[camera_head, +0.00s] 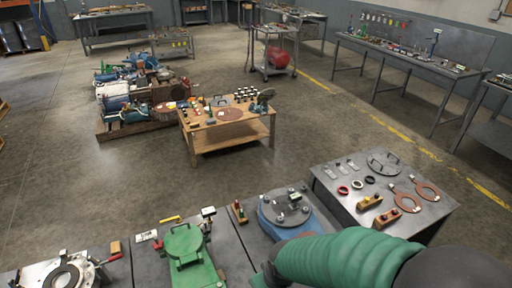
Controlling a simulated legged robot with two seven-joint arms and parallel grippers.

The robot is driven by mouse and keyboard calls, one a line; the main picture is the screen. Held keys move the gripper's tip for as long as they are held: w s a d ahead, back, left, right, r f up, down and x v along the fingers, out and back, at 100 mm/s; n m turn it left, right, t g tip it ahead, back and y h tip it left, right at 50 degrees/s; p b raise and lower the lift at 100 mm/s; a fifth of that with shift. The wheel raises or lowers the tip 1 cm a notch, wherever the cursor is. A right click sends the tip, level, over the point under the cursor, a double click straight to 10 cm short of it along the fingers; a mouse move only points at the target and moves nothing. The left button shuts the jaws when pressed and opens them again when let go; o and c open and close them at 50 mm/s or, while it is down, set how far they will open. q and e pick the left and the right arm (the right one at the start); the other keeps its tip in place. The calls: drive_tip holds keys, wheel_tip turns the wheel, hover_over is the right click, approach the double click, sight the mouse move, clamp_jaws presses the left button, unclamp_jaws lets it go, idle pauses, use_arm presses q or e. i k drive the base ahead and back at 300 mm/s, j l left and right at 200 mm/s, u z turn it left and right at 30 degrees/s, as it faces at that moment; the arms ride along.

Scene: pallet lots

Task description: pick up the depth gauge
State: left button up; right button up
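I cannot identify the depth gauge with certainty. A small upright tool with a white head (208,212) stands on the near bench behind the green housing (186,246) and could be it. A small white flat piece (147,236) and a yellow bar (171,219) lie to its left. My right arm, in a green ribbed sleeve, comes in from the lower right and covers part of the near bench. Neither gripper's fingers can be made out, and nothing is seen held.
A blue pump body with a grey flange (288,208) and a red-and-yellow piece (239,211) sit on the near bench. A side table (440,208) at right holds gaskets and rings. A wooden table (232,140) stands beyond. Open floor (60,185) lies left.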

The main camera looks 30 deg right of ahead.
sight(294, 197)
drive_tip(key=l+z, duration=0.15)
drive_tip(key=z, duration=0.2)
drive_tip(key=l+z, duration=0.1)
drive_tip(key=z, duration=0.25)
drive_tip(key=i+l+z, duration=0.1)
drive_tip(key=z, duration=0.25)
